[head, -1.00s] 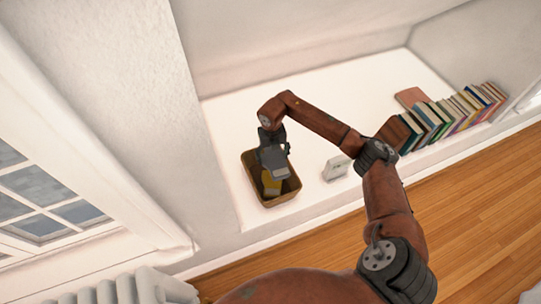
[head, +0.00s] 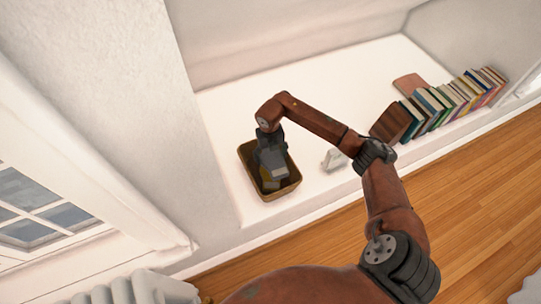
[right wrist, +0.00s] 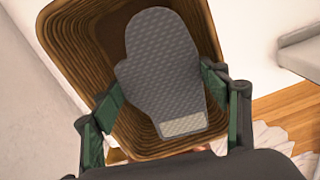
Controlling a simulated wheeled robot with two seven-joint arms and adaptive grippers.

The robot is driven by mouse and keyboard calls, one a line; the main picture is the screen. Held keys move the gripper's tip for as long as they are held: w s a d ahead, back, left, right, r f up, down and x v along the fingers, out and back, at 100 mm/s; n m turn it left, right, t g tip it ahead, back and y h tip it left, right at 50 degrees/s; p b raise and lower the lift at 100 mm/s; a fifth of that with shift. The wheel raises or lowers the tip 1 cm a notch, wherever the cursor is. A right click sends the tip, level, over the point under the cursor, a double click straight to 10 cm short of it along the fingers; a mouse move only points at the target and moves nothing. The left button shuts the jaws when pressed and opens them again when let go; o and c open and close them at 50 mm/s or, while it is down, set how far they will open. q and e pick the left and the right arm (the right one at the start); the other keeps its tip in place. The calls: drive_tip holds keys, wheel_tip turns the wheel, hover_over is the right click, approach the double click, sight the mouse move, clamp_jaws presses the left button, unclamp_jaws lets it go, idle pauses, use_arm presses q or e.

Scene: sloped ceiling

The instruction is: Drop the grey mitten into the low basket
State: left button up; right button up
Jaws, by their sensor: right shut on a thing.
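The low basket (head: 285,189) is brown, ribbed and open on top, on the white ledge. It fills much of the right wrist view (right wrist: 75,45). My right gripper (head: 268,143) is over the basket. In the right wrist view my right gripper (right wrist: 163,88) has one finger on each side of the grey mitten (right wrist: 162,70) and is shut on it. The mitten is quilted with a pale patch at its cuff. In the head view the mitten (head: 271,160) appears within the basket's outline; I cannot tell whether it touches the bottom. My left gripper is not in view.
A small white object (head: 333,160) stands on the ledge right of the basket, partly behind my arm. A row of books (head: 440,107) stands farther right, with a flat pinkish item (head: 409,83) behind it. The ledge behind the basket is clear. A wall edge is left.

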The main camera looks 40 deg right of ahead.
sight(270, 158)
drive_tip(key=o, duration=1.2)
wheel_tip(270, 158, up, 12)
drive_tip(key=shift+a, duration=0.15)
drive_tip(key=shift+w, duration=0.1)
